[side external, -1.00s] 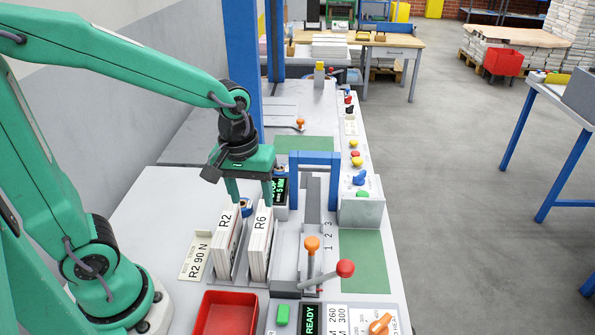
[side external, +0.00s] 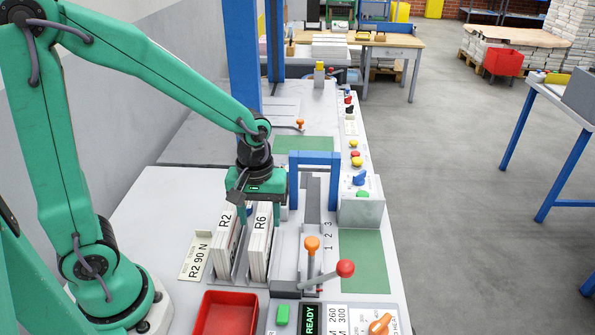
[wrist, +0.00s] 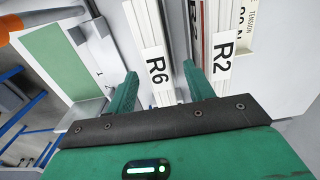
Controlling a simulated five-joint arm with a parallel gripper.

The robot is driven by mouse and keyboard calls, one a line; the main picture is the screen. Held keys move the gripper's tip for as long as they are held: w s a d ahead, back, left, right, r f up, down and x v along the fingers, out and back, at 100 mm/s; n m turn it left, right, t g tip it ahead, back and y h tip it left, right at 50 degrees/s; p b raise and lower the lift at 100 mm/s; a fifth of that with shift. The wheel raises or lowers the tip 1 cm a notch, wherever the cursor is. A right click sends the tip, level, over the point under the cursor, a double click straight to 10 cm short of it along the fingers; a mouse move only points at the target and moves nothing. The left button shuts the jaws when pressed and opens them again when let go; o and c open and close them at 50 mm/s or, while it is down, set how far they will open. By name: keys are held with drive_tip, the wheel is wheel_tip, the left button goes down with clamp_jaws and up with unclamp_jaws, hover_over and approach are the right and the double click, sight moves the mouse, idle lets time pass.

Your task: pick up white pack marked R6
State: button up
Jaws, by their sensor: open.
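The white pack marked R6 (side external: 259,250) stands upright in a slot of the holder, right of the white pack marked R2 (side external: 226,240). My gripper (side external: 268,205) is open and empty at the far end of the R6 pack. In the wrist view, my gripper (wrist: 160,70) has its fingers apart, one on each side of the R6 pack (wrist: 152,50). The right finger there lies between R6 and the R2 pack (wrist: 222,55). In the side view, the lower part of one finger is hidden behind the packs.
A blue arch (side external: 315,158) stands close right of my gripper. Orange (side external: 312,243) and red (side external: 345,268) knobbed levers rise at the right front. A red bin (side external: 225,312) sits in front of the packs. A label plate (side external: 195,256) lies left of R2.

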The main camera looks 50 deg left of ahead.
drive_tip(key=shift+f, duration=0.1)
drive_tip(key=shift+d+f, duration=0.1)
drive_tip(key=shift+f, duration=2.4)
clamp_jaws()
drive_tip(key=shift+r, duration=0.15)
drive_tip(key=shift+r, duration=1.05)
wheel_tip(320, 180, up, 2)
drive_tip(key=s+d+r, duration=0.6)
drive_tip(key=s+d, duration=0.1)
drive_tip(key=d, duration=0.2)
drive_tip(key=shift+r, duration=0.35)
